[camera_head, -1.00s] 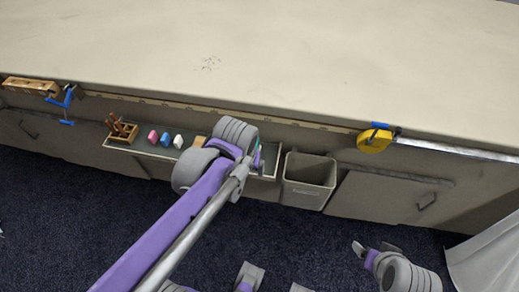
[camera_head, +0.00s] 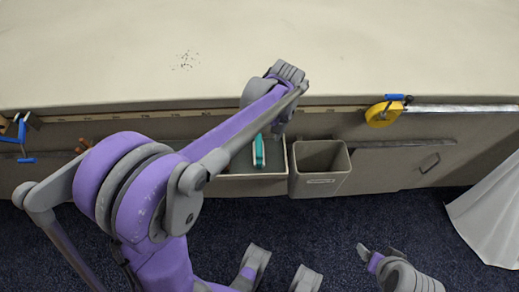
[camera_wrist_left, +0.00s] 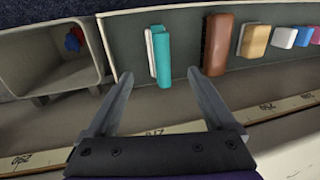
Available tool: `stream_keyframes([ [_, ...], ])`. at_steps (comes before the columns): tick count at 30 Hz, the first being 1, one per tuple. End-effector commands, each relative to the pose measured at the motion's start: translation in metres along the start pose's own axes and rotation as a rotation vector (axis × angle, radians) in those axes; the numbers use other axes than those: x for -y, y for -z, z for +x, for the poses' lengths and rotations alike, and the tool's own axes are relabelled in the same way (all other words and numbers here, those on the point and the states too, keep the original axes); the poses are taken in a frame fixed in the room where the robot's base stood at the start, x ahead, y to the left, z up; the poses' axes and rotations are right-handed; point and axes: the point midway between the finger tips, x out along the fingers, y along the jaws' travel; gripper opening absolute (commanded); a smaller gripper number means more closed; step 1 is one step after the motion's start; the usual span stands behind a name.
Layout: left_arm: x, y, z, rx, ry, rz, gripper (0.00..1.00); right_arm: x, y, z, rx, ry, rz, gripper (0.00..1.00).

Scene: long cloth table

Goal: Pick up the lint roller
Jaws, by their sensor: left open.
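A teal item with a white strip along one side, which I take to be the lint roller, lies in a shallow tray (camera_wrist_left: 135,25) on the table's side. It shows in the wrist view (camera_wrist_left: 162,55) and in the head view (camera_head: 259,150). My left gripper (camera_wrist_left: 158,80) is open and empty, its fingers pointing toward the tray with the teal item between their lines. In the head view my left wrist hides the gripper's fingertips. My right gripper (camera_head: 364,252) is low at the right, away from the table; its jaws are too small to judge.
A brown item (camera_wrist_left: 217,45), a tan block (camera_wrist_left: 256,41) and small coloured blocks lie along the tray. A grey bin (camera_head: 320,168) stands beside the tray, with blue and red things (camera_wrist_left: 74,38) inside. A yellow tape measure (camera_head: 384,113) hangs at the table edge. The tabletop (camera_head: 400,50) is mostly bare.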

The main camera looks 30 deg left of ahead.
Motion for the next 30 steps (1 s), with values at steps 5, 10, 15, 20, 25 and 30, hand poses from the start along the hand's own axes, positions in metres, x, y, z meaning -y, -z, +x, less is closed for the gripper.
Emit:
stream_keyframes([
  [5,0.0,0.001,0.024,0.003,0.003,-0.004,0.88,0.0,-0.002,0.005,0.002,0.0,0.0,0.84],
  [10,0.0,0.001,0.049,0.002,0.003,-0.003,0.88,0.0,-0.004,0.009,0.003,0.0,0.0,0.84],
  [15,-0.001,0.001,0.06,0.002,0.002,-0.002,0.88,0.0,-0.005,0.011,0.004,0.0,0.0,0.84],
  [20,-0.003,0.003,0.084,0.002,0.002,-0.002,0.88,0.0,-0.008,0.017,0.006,0.0,0.0,0.84],
  [25,-0.003,0.003,0.104,0.002,0.002,-0.002,0.88,0.0,-0.01,0.022,0.008,0.0,0.0,0.84],
  [30,-0.003,0.003,0.108,0.001,0.002,-0.002,0.88,0.0,-0.01,0.022,0.008,0.0,0.0,0.84],
])
